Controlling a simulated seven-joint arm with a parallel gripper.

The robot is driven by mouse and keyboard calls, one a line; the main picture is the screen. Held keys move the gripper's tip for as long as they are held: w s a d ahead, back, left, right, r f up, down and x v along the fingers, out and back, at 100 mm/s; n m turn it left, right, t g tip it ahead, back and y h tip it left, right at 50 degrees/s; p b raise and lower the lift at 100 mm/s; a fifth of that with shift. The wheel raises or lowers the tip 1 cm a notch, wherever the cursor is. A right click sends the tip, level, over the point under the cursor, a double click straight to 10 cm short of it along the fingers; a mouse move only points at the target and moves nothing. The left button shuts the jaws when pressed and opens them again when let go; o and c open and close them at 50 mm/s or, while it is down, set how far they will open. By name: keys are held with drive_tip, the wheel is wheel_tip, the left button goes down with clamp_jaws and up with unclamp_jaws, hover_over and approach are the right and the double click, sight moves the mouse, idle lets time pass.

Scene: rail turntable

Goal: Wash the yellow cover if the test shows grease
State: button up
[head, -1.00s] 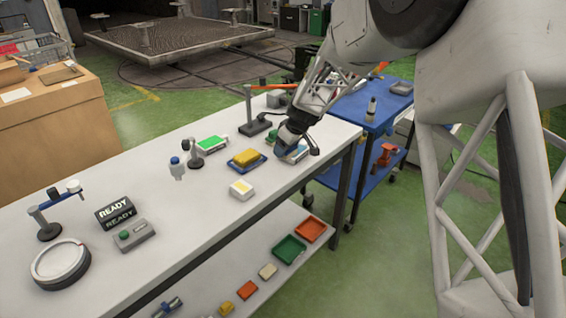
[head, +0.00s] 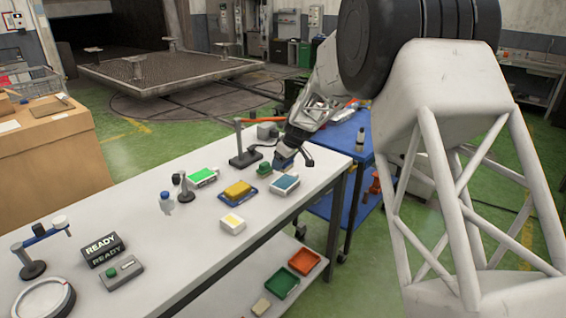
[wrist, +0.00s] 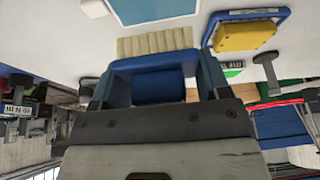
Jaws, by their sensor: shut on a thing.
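The yellow cover (head: 237,189) lies on a blue tray (head: 250,197) on the white bench. Both also show at the upper right of the wrist view, the cover (wrist: 245,36) on its tray (wrist: 283,15). My gripper (head: 286,155) is shut on a blue brush (wrist: 155,67) with a pale, ribbed bristle edge (wrist: 155,42). It holds the brush just behind a white-rimmed tray with a teal surface (head: 285,183), to the right of the cover. Whether the brush touches the bench is not clear. A box with a green screen (head: 202,176) stands behind the cover.
A white box with a yellow pad (head: 232,224) stands in front of the cover. A small green object (head: 264,169) is close to my gripper. A READY sign (head: 102,248) and a button box (head: 122,272) are at left. A blue cart (head: 345,135) stands beyond the bench.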

sight(283, 181)
drive_tip(key=shift+f, duration=0.1)
drive_tip(key=shift+f, duration=2.3)
drive_tip(key=shift+f, duration=0.55)
drive_tip(key=shift+r, duration=0.15)
idle(0.6)
drive_tip(key=shift+r, duration=3.35)
drive_tip(key=shift+f, duration=0.2)
drive_tip(key=shift+f, duration=2.8)
drive_tip(key=shift+f, duration=0.1)
